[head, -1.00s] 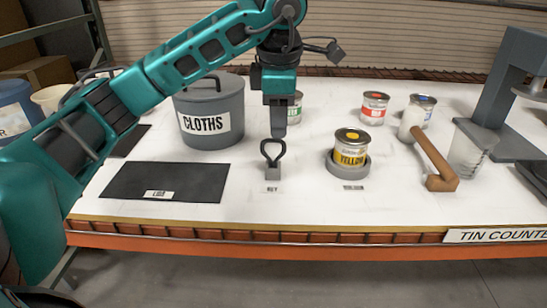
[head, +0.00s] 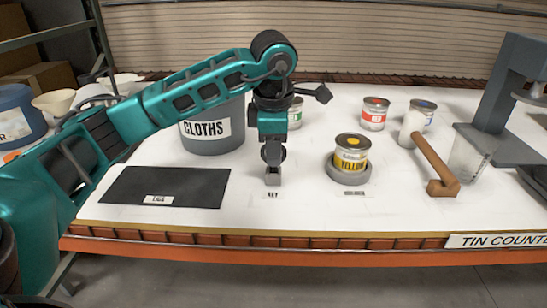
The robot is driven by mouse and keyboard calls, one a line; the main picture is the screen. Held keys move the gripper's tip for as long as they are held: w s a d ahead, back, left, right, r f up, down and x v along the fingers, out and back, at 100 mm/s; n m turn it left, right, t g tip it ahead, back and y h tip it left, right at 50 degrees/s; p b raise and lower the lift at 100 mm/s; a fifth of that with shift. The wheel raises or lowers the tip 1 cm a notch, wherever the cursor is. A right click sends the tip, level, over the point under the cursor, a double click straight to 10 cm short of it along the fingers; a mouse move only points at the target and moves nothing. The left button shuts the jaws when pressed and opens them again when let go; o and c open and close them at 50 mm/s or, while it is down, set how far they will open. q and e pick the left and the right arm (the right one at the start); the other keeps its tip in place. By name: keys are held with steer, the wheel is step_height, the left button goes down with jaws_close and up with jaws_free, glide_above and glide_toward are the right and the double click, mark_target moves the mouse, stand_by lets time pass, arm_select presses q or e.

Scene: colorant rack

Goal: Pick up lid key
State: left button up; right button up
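The lid key, a dark looped tool, stands in its small grey block holder (head: 272,179) behind the KEY label (head: 272,196). My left gripper (head: 272,160) points straight down right over the holder, at the height of the key's loop. It covers most of the key; only a bit of dark loop edge may show beside the fingers. The fingers are seen edge-on, so I cannot tell if they are closed on the key. My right gripper is not in view.
The yellow tin (head: 351,153) sits in a round grey holder to the right. A wooden-handled mallet (head: 437,170) lies further right. The grey CLOTHS bin (head: 213,135) stands behind left. A black mat (head: 165,185) lies front left. The white table front is clear.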

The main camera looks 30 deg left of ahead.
arm_select(q)
steer(key=c, duration=0.5)
jaws_close()
steer(key=shift+r, duration=0.1)
step_height(320, 180, up, 8)
steer(key=shift+f+p, duration=0.1)
steer(key=shift+p, duration=0.4)
step_height(320, 180, up, 12)
steer(key=p, duration=0.4)
steer(key=shift+o, duration=1.3)
jaws_free()
jaws_close()
